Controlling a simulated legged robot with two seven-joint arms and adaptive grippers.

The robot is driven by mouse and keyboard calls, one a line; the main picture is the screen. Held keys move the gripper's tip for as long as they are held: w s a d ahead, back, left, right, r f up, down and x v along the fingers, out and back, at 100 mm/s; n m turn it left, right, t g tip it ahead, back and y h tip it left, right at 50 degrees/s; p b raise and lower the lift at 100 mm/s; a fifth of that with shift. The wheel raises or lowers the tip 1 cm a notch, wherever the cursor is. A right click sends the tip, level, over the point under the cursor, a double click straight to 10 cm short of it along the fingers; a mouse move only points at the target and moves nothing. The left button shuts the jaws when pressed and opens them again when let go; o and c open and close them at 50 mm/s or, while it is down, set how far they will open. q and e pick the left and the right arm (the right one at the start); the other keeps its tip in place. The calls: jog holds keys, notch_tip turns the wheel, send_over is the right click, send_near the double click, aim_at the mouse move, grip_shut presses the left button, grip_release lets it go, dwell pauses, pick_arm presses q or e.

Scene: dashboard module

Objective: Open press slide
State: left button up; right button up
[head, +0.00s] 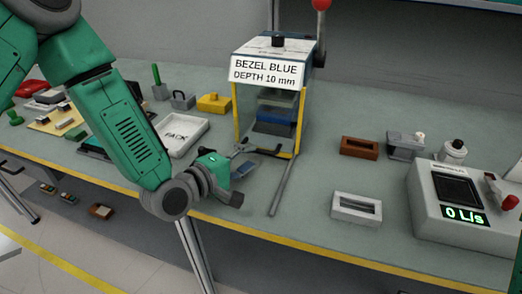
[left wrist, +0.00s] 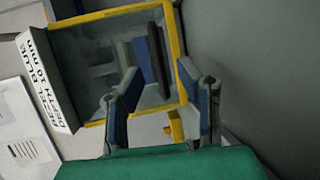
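A blue block (head: 274,122) shows inside, behind the clear panel. My left gripper (head: 242,161) is at the press's lower front left. In the left wrist view its two blue-padded fingers (left wrist: 162,98) are apart, facing the press's yellow-framed window (left wrist: 145,8). A small yellow tab (left wrist: 175,127) shows between the fingers; I cannot tell whether they touch it. My right gripper is out of view.
A white PACK tray (head: 199,137) and a yellow block (head: 214,102) stand left of the press. A metal rod (head: 281,187) lies in front. A brown block (head: 359,147), a white slotted block (head: 356,208) and a display box (head: 425,205) stand right.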

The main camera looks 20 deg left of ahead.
aim_at(260, 151)
pick_arm(q)
jog(key=x, duration=0.5)
jog(key=shift+a, duration=0.15)
grip_shut()
